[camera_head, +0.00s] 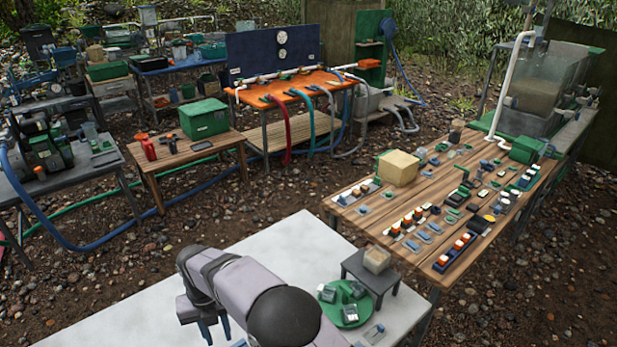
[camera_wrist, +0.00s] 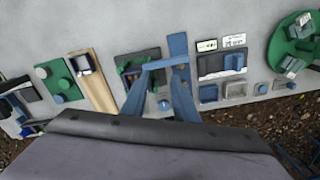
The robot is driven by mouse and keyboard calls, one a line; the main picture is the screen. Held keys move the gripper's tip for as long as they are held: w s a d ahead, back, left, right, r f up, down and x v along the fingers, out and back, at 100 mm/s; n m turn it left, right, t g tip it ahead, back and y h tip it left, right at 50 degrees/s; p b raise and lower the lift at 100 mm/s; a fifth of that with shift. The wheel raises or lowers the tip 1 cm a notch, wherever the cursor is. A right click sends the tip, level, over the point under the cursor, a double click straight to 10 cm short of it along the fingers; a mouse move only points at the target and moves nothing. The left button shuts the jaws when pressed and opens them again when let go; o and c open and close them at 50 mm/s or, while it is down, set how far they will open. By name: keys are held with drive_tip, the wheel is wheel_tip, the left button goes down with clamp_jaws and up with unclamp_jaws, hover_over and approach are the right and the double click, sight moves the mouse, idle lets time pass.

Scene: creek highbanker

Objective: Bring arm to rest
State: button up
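My arm reaches over the pale grey bench (camera_head: 130,310) at the bottom of the head view. My gripper (camera_head: 215,331) points down there, with its two blue fingers apart. In the wrist view my gripper (camera_wrist: 160,72) also shows a clear gap between its fingers. A blue bar lies across the view near the fingertips; I cannot tell whether it touches them. Beyond the fingers is a dark tray (camera_wrist: 140,66) with small parts, partly hidden by the left finger.
The wrist view shows a green block (camera_wrist: 58,78), a wooden strip (camera_wrist: 93,82), a dark panel (camera_wrist: 221,65) and a round green tray (camera_wrist: 285,28). A small grey stand (camera_head: 372,273) stands at the bench's right. A crowded wooden table (camera_head: 370,222) lies beyond.

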drive_tip(key=w+d+r+m, duration=0.1)
drive_tip(key=d+r+m, duration=0.3)
drive_tip(key=d+m, duration=0.7)
drive_tip(key=w+d+r+m, duration=0.1)
drive_tip(key=d+r+m, duration=0.3)
drive_tip(key=d+m, duration=0.65)
drive_tip(key=s+d+m, duration=1.6)
drive_tip(key=d+m, duration=0.3)
drive_tip(key=d, duration=0.1)
